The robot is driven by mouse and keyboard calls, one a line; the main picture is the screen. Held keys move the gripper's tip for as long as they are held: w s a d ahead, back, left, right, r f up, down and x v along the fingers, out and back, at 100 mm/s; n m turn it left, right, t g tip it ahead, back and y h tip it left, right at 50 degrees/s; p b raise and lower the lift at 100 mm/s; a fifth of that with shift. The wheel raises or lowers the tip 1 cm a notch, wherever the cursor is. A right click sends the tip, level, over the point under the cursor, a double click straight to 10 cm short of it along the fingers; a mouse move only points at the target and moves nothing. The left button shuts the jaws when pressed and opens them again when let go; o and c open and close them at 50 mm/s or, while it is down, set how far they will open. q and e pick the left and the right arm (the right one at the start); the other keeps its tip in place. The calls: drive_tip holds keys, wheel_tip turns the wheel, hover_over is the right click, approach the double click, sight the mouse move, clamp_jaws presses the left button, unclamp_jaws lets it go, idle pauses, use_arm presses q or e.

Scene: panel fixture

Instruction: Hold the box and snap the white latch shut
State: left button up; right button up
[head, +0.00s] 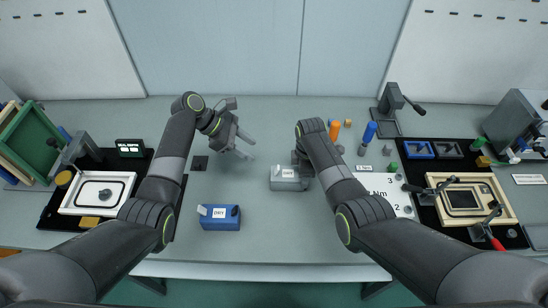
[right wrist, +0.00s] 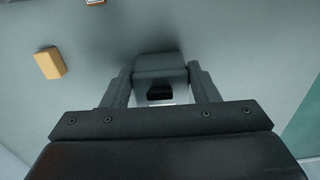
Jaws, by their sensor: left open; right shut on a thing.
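A grey box (head: 283,184) with a white label on top sits in the middle of the table. My right gripper (head: 300,160) is at its far right side, partly hidden by my right arm. In the right wrist view its fingers close on a grey body with a black part (right wrist: 160,92), which appears to be this box. A blue box (head: 222,224) labelled DRY stands nearer, to the left, with a small white piece (head: 202,210) at its left end. I cannot tell whether that is the latch. My left gripper (head: 246,147) is open and empty, behind and left of the grey box.
A small dark square (head: 200,163) lies left of the grey box. Orange (head: 335,131) and blue (head: 369,133) cylinders stand behind my right arm. Fixtures on black mats fill both sides. A tan block (right wrist: 50,63) shows in the right wrist view.

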sight(277, 167)
use_arm(q)
drive_tip(key=x, duration=1.2)
drive_tip(key=shift+w+a+f, duration=0.1)
drive_tip(key=shift+f, duration=0.05)
clamp_jaws()
